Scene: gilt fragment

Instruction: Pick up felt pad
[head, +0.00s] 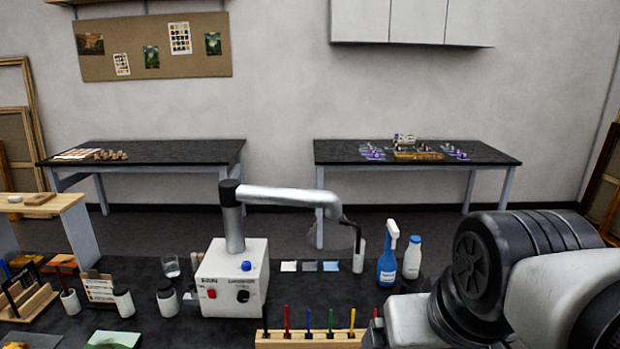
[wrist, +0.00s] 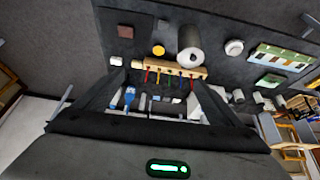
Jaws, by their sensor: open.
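Three small flat squares lie in a row on the dark work table: a cream one (head: 288,267), a grey one (head: 310,267) and a light blue one (head: 331,267). Any could be the felt pad; I cannot tell which. In the wrist view a small pinkish-brown square (wrist: 125,31) lies on the dark surface, and it may also be a pad. My gripper (wrist: 158,82) is open, with its two dark fingers wide apart and nothing seen between them held. In the head view my arm fills the lower right and the fingers are not clearly seen.
A wooden rack (head: 310,339) of coloured tools stands at the front. A white machine box (head: 232,278) with a bent arm stands left of the squares. A blue spray bottle (head: 387,262) and a white bottle (head: 412,258) stand right. A paper roll (wrist: 190,45) shows in the wrist view.

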